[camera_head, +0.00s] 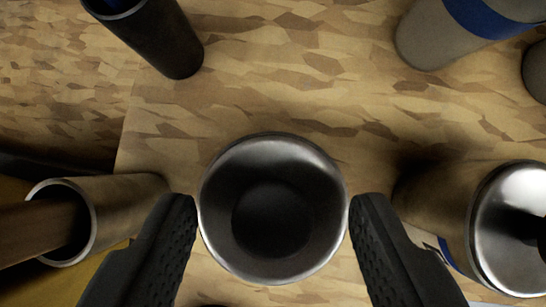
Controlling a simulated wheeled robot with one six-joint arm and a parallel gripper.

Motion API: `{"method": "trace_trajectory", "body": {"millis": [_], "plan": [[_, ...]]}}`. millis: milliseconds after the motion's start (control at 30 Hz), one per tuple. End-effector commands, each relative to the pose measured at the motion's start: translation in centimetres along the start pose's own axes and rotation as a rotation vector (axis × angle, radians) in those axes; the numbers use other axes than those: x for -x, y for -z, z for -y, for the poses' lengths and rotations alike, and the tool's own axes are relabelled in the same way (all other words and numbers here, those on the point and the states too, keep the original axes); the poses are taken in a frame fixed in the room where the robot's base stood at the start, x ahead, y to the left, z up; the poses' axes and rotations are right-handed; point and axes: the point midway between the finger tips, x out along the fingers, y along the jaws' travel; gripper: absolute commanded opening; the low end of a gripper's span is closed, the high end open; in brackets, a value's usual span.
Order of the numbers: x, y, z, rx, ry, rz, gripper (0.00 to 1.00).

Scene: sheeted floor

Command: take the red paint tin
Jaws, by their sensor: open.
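A round tin (272,268) with a bright metal rim and a dark, recessed top sits at the lower middle, seen from almost straight above. Its side wall is hidden, so I cannot tell its colour, and no red shows anywhere in view. My gripper (273,205) is open, with one black ridged finger on the left of this tin and one on the right. The fingertips look close to its rim. I cannot tell whether they touch it or how high they are above the surface.
A metal-topped can (510,230) stands close to my right finger. A brown tube (120,200) holding a wooden shaft is near my left finger. A black cylinder (160,40) and a grey can with a blue band (430,35) are farther back. Wood-patterned board (290,90) between them is clear.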

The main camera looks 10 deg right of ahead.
Motion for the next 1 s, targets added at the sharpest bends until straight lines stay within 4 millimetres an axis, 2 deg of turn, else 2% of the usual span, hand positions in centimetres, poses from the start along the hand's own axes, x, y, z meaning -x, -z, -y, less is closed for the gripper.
{"method": "trace_trajectory", "body": {"millis": [267, 367, 533, 833, 1000], "plan": [[-0.6, 0.0, 0.0, 0.000, 0.000, -0.002, 0.52], [-0.6, 0.0, 0.0, 0.000, 0.000, -0.002, 0.36], [-0.6, 0.0, 0.0, 0.000, 0.000, -0.002, 0.04], [-0.4, 0.0, 0.0, 0.000, 0.000, -0.002, 0.04], [1.3, -0.4, 0.0, 0.000, 0.001, -0.003, 0.04]]}}
